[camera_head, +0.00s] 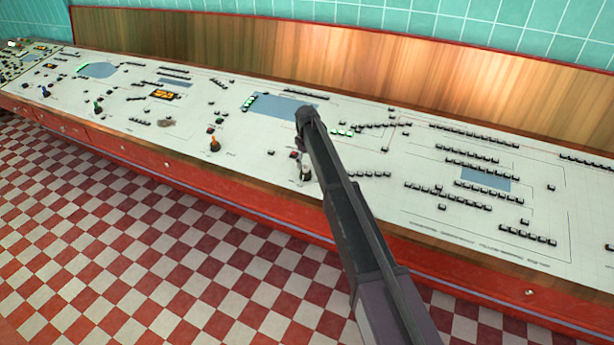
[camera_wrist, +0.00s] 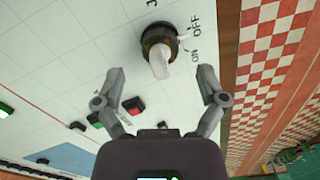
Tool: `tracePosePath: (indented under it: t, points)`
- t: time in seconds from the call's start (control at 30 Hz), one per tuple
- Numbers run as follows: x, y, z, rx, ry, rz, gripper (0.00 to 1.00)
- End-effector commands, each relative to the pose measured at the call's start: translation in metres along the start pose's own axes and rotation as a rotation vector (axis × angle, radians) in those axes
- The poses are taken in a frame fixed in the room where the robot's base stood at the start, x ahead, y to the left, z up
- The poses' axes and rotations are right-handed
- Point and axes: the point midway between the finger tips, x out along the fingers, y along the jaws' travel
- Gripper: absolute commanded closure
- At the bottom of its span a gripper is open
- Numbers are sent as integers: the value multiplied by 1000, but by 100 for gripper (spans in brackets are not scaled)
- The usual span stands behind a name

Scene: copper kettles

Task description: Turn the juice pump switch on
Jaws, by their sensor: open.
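The juice pump switch (camera_wrist: 159,48) is a rotary knob with a dark round base and a pale lever, on the white panel. In the wrist view it lies just beyond my gripper (camera_wrist: 162,80), roughly centred between the two fingers. The fingers are spread and empty, with no visible contact on the knob. ON and OFF labels (camera_wrist: 196,40) stand right of the knob; the lever's wide end points down in the picture. A label above is cut off by the frame edge. In the head view a knob (camera_head: 306,173) shows beside my arm, and my gripper is mostly hidden.
A red button (camera_wrist: 133,106), a green button (camera_wrist: 95,120) and dark buttons lie left of and below the knob in the wrist view. The long control panel (camera_head: 225,110) holds many buttons and other knobs, including an orange one (camera_head: 214,144). The checkered floor (camera_head: 150,235) in front is clear.

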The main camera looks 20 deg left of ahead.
Motion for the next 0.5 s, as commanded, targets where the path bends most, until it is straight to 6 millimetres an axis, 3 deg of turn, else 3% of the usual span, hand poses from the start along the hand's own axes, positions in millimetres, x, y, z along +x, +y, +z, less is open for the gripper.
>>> tracePosePath:
  t: [0.5]
  points:
    - [39,0,0,0,0,0,9]
